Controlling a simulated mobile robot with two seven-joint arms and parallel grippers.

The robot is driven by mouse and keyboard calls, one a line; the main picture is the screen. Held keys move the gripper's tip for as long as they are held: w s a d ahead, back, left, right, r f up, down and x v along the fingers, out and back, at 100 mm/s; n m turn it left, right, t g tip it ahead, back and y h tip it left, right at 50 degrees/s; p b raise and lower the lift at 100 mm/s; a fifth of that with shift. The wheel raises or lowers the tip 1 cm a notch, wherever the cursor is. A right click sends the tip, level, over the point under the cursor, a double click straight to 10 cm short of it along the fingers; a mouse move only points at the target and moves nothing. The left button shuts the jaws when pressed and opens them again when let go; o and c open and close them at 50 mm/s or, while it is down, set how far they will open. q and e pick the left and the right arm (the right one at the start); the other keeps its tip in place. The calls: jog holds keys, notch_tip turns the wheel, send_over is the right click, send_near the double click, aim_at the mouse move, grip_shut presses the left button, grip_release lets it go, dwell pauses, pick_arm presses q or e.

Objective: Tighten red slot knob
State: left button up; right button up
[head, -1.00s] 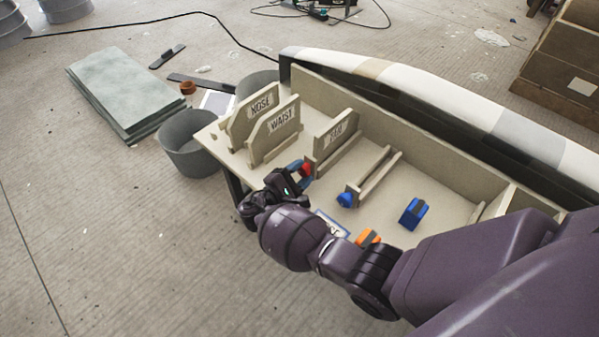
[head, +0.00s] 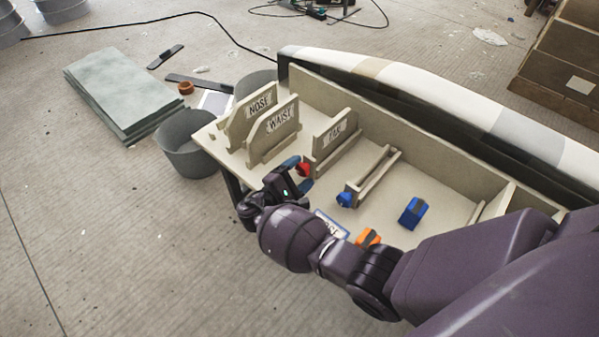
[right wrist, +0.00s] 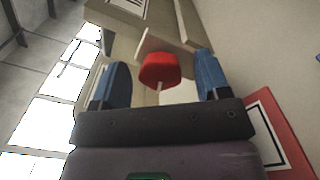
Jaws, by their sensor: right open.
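The red knob (head: 304,169) sits at the near end of the slot beside the third labelled board, on the beige workbench (head: 400,168). My right gripper (head: 298,175) is open at the knob, its blue fingertips spread to either side. In the right wrist view the red knob (right wrist: 160,70) shows between the two blue fingers (right wrist: 162,82), with a visible gap on each side. It grips nothing. A thin pale stem shows at the knob. My left gripper is not in view.
A blue knob (head: 344,199) sits on the empty slot to the right. A blue block (head: 413,212) and an orange piece (head: 368,237) lie on the bench. Boards labelled NOSE (head: 250,112) and WAIST (head: 273,130) stand at left. A grey bucket (head: 187,147) stands by the bench's left end.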

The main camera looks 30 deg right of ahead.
jog(key=v, duration=1)
jog(key=shift+a, duration=0.4)
jog(key=shift+s, duration=0.2)
